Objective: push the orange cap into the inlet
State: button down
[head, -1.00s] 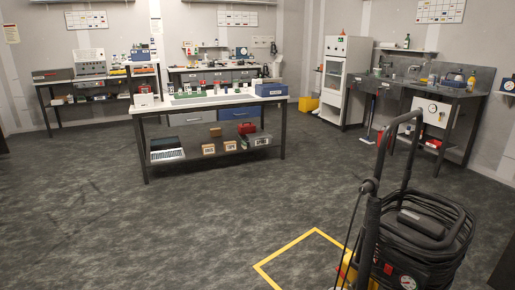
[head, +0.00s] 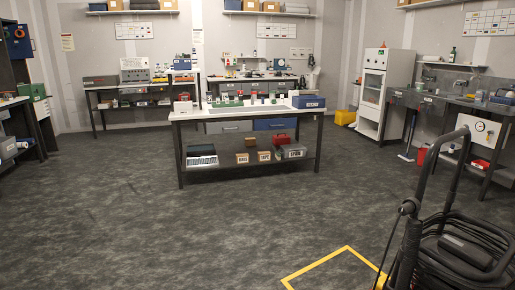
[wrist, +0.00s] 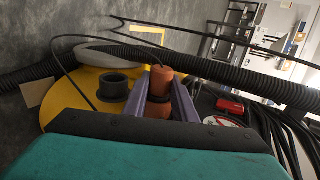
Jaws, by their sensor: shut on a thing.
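In the wrist view my gripper (wrist: 161,97) has its two lilac fingers shut on the orange cap (wrist: 160,82), a stepped orange cylinder. The cap stands between the fingers, over a yellow round surface (wrist: 88,72). Its lower end is partly hidden by the fingers and the dark gripper body, so I cannot tell whether it touches anything. A black round collar with an open top (wrist: 113,86), which looks like the inlet, stands on the yellow surface left of the cap, apart from it. Neither my gripper nor the cap shows in the head view.
A ribbed black hose (wrist: 215,70) runs behind the cap. A red part (wrist: 230,106) and black cables lie to the right. In the head view a black cart with coiled hose (head: 465,245) stands at lower right beside yellow floor tape (head: 318,264). Open floor lies left of it.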

jog(key=shift+s+a, duration=0.55)
jog(key=shift+s+a+b, duration=0.25)
jog(key=shift+s+a, duration=0.15)
jog(key=shift+a, duration=0.3)
jog(key=shift+s+a+b, duration=0.25)
jog(key=shift+s+a, duration=0.2)
jog(key=shift+a, duration=0.3)
jog(key=shift+s+a+b, duration=0.25)
jog(key=shift+s+a, duration=0.15)
jog(key=shift+a, duration=0.3)
dwell(0.7)
jog(key=shift+f, duration=0.1)
dwell(0.3)
notch_tip(320, 180, down, 9)
jog(key=b, duration=0.5)
jog(key=shift+w+d+f, duration=0.15)
jog(key=shift+w+d, duration=0.15)
dwell(1.3)
jog(key=shift+b, duration=0.4)
dwell(1.3)
